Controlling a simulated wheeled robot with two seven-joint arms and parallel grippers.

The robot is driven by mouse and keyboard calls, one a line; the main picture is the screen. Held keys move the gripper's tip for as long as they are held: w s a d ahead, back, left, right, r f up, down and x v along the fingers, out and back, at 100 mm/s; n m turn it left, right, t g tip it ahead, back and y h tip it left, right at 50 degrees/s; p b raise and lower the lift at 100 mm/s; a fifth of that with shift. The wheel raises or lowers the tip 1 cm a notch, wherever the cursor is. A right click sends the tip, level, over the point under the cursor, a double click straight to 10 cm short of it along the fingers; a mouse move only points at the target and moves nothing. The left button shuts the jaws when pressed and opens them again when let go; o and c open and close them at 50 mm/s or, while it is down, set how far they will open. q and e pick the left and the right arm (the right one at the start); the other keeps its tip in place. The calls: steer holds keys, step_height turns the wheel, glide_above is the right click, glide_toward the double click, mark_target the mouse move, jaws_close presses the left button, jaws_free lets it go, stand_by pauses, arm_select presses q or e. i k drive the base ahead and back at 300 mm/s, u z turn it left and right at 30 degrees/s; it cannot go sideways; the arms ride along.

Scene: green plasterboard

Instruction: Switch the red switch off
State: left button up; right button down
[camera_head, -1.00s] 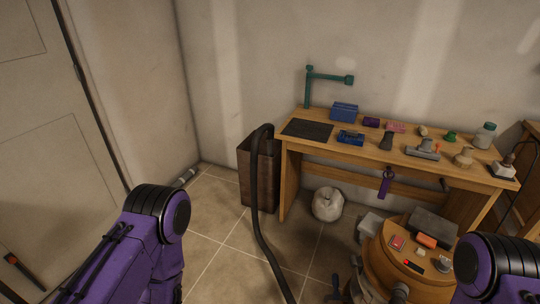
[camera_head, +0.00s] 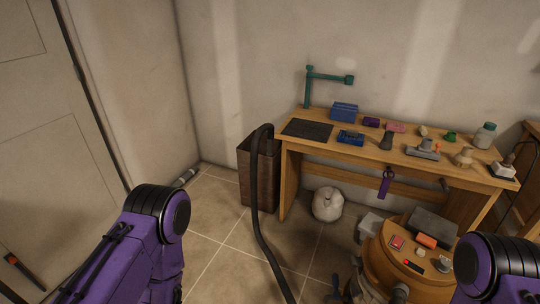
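A small bright red spot (camera_head: 406,262) sits at the end of a short dark strip on top of a round, wood-coloured drum-shaped machine (camera_head: 381,268) at the lower right. It looks like the red switch; its on or off position is too small to tell. Both my purple arms show only their upper links, one at the lower left and one at the lower right. Neither gripper is in the picture. The right arm's link hides the area just right of the drum.
A dark hose (camera_head: 256,215) runs down from a brown bin (camera_head: 244,172) across the tiled floor. A wooden workbench (camera_head: 300,147) with several tools stands behind the drum. A pink-red block (camera_head: 397,242), an orange block (camera_head: 427,240) and a grey box (camera_head: 433,225) lie on the drum.

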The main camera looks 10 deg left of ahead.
mark_target(397, 242)
steer(key=z, duration=1)
steer(key=k, duration=0.5)
steer(key=z, duration=0.65)
steer(key=i, duration=0.95)
steer(key=u, duration=0.25)
